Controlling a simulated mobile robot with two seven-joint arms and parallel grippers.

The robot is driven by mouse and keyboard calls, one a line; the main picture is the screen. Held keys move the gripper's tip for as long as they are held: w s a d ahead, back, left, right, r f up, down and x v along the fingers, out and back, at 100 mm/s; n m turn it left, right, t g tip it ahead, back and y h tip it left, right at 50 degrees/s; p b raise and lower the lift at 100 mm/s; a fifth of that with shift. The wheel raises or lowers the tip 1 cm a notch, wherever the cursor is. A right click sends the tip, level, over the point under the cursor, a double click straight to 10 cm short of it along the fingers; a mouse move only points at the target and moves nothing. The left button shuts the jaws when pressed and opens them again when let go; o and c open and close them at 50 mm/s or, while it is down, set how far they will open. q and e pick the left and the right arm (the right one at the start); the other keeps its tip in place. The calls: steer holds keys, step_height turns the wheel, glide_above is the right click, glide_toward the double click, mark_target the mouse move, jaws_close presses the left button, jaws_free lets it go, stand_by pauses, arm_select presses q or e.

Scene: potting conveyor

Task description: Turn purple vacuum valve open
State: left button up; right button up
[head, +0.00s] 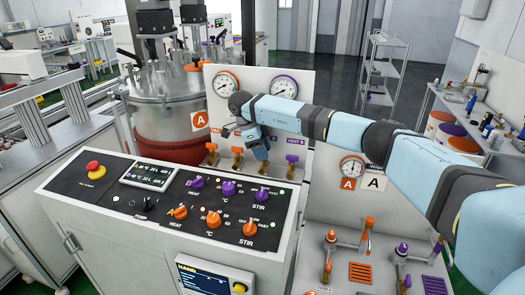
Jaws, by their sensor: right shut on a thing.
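A row of small valves stands along the base of the white gauge panel (258,108). Two orange-handled valves are on the left, one at the far left (212,148) and one beside it (237,151). A purple-handled valve (292,159) is at the right end. My right gripper (261,152) reaches in from the right, points down and is shut on the valve between these. That valve's lower body (263,167) shows below the fingers; its handle and turn position are hidden. My left gripper is not in view.
A control console (170,205) with orange and purple knobs stands in front of the valves. A steel reactor (165,105) is behind at left. A lower panel with more valves (369,224) lies below my right arm. Shelves (384,70) stand at the back.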

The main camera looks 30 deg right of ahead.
steer(key=shift+d+m, duration=0.1)
steer(key=shift+m, duration=0.5)
steer(key=shift+g, duration=0.3)
steer(key=o, duration=0.9)
